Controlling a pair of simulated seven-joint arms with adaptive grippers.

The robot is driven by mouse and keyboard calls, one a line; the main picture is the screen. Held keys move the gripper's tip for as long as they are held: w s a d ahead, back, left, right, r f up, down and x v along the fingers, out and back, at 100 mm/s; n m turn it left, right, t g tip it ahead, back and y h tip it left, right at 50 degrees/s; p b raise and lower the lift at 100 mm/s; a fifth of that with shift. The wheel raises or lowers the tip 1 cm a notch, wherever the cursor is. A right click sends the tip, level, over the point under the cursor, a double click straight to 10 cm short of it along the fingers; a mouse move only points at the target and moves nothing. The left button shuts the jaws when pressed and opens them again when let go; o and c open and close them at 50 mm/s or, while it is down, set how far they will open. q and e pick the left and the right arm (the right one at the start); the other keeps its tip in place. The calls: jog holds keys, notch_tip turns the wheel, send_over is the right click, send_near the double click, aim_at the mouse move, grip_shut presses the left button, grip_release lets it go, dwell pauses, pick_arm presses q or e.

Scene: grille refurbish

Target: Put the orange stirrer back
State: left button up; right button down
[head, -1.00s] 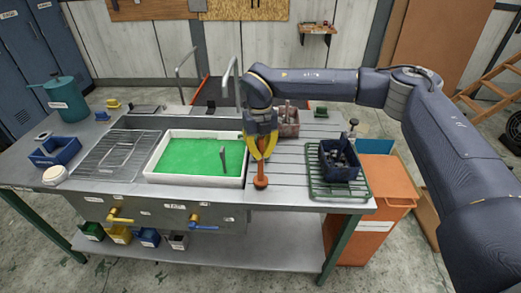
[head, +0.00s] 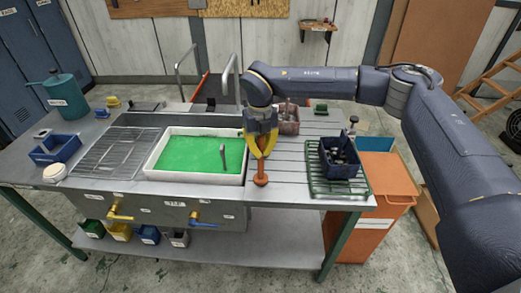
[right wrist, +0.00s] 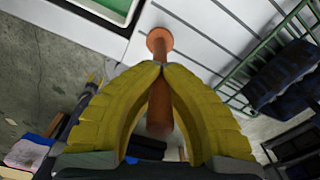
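The orange stirrer (head: 261,174) is upright over the front of the grooved drainboard, just right of the white tray. It has a thin handle and a round disc at its lower end. My right gripper (head: 261,154) points down, its yellow fingers shut around the stirrer's handle. In the right wrist view, the fingertips (right wrist: 161,67) meet on the orange stirrer (right wrist: 159,95), with the handle's upper part between the fingers. I cannot tell whether the disc touches the board. My left gripper is not in view.
A white tray of green liquid (head: 151,166) stands left of the gripper with a grey upright post in it. A dark blue bin (head: 340,172) sits on a green rack (head: 318,187) to the right. A pinkish box (head: 290,120) stands behind. The drainboard between is clear.

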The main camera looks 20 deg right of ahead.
jog(key=shift+f, duration=0.1)
jog(key=c, duration=1.5)
grip_release()
